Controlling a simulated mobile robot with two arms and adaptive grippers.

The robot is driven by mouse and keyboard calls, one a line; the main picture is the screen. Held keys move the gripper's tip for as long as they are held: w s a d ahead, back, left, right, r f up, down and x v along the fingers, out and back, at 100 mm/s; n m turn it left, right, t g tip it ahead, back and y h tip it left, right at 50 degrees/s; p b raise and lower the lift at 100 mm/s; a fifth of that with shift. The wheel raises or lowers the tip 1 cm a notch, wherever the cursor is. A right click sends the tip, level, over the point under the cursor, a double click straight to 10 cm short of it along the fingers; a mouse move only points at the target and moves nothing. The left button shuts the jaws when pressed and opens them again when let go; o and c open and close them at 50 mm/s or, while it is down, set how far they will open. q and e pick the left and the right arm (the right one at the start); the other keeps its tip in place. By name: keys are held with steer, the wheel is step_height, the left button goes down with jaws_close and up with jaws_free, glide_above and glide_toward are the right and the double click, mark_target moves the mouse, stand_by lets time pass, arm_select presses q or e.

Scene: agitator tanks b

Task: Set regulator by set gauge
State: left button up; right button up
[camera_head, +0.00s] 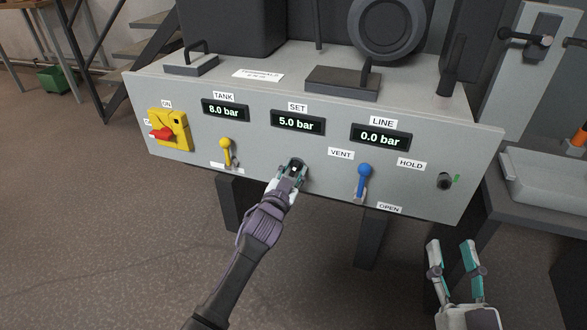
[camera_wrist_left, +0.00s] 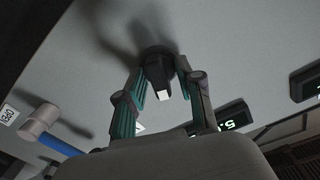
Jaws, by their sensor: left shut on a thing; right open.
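The set gauge (camera_head: 298,121) reads 5.0 bar in the head view, under the SET label on the grey panel. My left gripper (camera_head: 292,168) is at the panel just below it, shut on a dark knob. In the left wrist view the black regulator knob (camera_wrist_left: 158,70), with a white mark, sits between its two fingers. In the head view the gripper hides most of the knob. The tank gauge (camera_head: 225,110) reads 8.0 bar and the line gauge (camera_head: 380,137) reads 0.0 bar. My right gripper (camera_head: 455,258) is open and empty, low at the right, away from the panel.
A yellow lever (camera_head: 226,150) stands left of my left gripper, and a blue lever (camera_head: 364,178) stands to its right. A red switch on a yellow plate (camera_head: 170,130) is at the far left. A small black knob (camera_head: 445,181) is at the right. A bench with a grey tray (camera_head: 545,180) is further right.

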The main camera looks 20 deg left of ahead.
stand_by(0.3)
arm_select(q)
steer(key=o, duration=0.8)
steer(key=s, duration=1.2)
steer(key=shift+a, duration=0.2)
